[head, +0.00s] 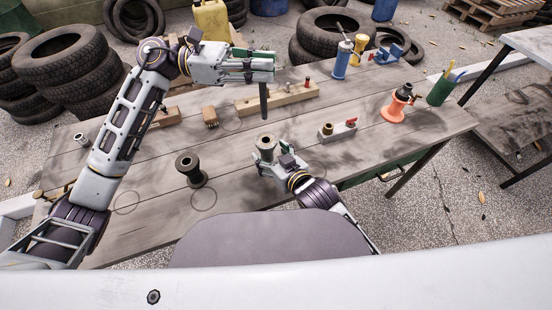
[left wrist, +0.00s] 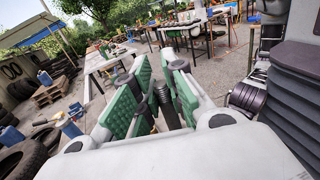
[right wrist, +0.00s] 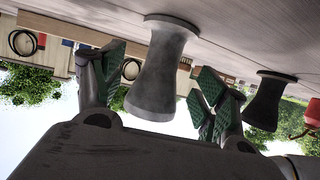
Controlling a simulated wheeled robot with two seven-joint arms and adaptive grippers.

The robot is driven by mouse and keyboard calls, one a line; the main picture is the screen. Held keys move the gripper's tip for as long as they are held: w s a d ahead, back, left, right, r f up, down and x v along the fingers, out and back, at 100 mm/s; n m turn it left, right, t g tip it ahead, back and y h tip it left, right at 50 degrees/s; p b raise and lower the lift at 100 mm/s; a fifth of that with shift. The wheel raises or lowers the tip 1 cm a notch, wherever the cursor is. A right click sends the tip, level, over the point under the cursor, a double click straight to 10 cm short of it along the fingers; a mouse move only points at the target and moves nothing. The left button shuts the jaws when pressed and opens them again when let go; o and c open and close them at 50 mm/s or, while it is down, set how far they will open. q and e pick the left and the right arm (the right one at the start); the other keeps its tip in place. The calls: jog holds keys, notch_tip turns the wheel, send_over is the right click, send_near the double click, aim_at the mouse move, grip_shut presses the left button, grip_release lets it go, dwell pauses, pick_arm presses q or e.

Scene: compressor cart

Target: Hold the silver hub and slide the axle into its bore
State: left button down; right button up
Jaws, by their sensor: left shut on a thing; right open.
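The silver hub (head: 266,146), a spool shape with a flared base, stands upright on the wooden table. My right gripper (head: 273,163) is low beside it with its fingers open. In the right wrist view the silver hub (right wrist: 158,75) shows between the green finger pads, with gaps on both sides. The axle (head: 263,101), a dark rod, hangs about upright from my left gripper (head: 266,66), which is shut on its upper part. Its lower end is above the silver hub and apart from it. In the left wrist view the axle (left wrist: 165,104) is between the green pads.
A dark hub (head: 190,169) stands left of the silver one. Behind are a wooden block (head: 290,96) and a brush (head: 210,117). To the right are a small fitting with a red lever (head: 336,130) and an orange-based part (head: 396,106). The front left of the table is mostly clear.

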aim_at(270, 155)
jog(key=shift+x, duration=1.85)
jog(key=c, duration=1.4)
jog(key=shift+c, duration=0.2)
